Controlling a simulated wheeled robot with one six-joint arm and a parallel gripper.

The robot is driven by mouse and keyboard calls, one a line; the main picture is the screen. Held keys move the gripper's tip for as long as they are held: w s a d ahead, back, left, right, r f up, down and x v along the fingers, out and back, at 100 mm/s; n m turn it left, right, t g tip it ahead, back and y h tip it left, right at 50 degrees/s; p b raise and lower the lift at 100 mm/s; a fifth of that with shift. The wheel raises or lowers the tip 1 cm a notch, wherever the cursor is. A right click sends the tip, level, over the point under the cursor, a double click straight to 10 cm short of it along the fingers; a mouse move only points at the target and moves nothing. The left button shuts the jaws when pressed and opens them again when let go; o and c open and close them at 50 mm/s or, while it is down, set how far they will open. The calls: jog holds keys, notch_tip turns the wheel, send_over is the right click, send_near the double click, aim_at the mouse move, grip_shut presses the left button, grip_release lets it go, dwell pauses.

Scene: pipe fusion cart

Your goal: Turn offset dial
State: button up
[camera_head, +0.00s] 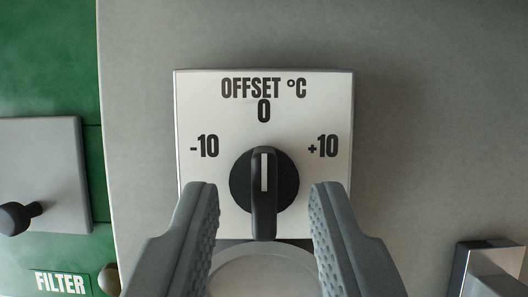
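The offset dial (264,193) is a black round knob with a raised grip bar and a white pointer line. It sits on a white square plate (210,112) marked "OFFSET °C" with -10, 0 and +10. The pointer line stands upright, toward 0. My gripper (264,205) is open, with one grey ridged finger on each side of the knob. Gaps show between the fingers and the knob, and nothing is held. The plate's lower corners are hidden behind the fingers.
A grey panel (430,130) surrounds the plate. At the left, a grey box with a black knob (17,218) stands on a green surface above a "FILTER" label (60,283). A metallic block (492,270) juts in at the lower right.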

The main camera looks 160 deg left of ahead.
jog(key=shift+w+d+f, duration=0.1)
jog(key=shift+w+f, duration=0.1)
jog(key=shift+f, duration=0.3)
grip_shut()
jog(key=shift+d+n+y, duration=0.1)
jog(key=shift+n+y, duration=0.45)
jog(key=shift+n, duration=0.85)
jog(key=shift+d+n+y, duration=0.1)
jog(key=shift+n+y, duration=0.45)
jog(key=shift+n, duration=0.85)
grip_release()
